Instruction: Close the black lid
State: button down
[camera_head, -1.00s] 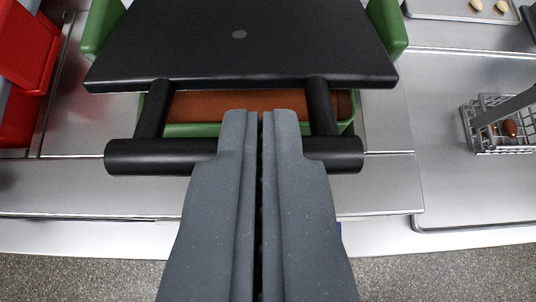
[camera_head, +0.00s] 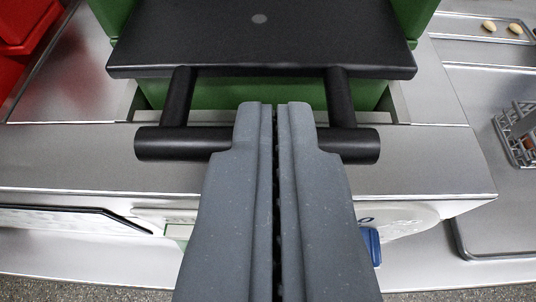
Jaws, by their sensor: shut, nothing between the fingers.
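The black lid (camera_head: 260,40) is a flat dark panel with a small grey dot, at the top middle of the view. Its black bar handle (camera_head: 180,144) runs across its near side on two posts. Green body parts (camera_head: 240,94) show below and beside the lid. My gripper (camera_head: 272,108) is shut and empty, and its fingertips overlap the middle of the handle bar in the picture. I cannot tell whether they touch the bar.
A red container (camera_head: 22,24) stands at the upper left. A wire basket (camera_head: 518,135) sits on the right, and a metal tray (camera_head: 490,42) with small pale items lies at the upper right. The metal counter (camera_head: 420,160) is clear around the handle.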

jog(key=f+p+v, duration=0.1)
jog(key=v, duration=1)
jog(key=s+a+r, duration=0.1)
jog(key=s+r, duration=0.1)
jog(key=r, duration=1)
jog(key=s+a+r+t+y, duration=0.1)
jog(key=s+a+r, duration=0.1)
jog(key=r, duration=1)
jog(key=s+a+r+n+t, duration=0.1)
jog(key=s+r, duration=0.2)
jog(key=r, duration=0.9)
jog(key=shift+s+a+r, duration=0.3)
jog(key=shift+a, duration=0.1)
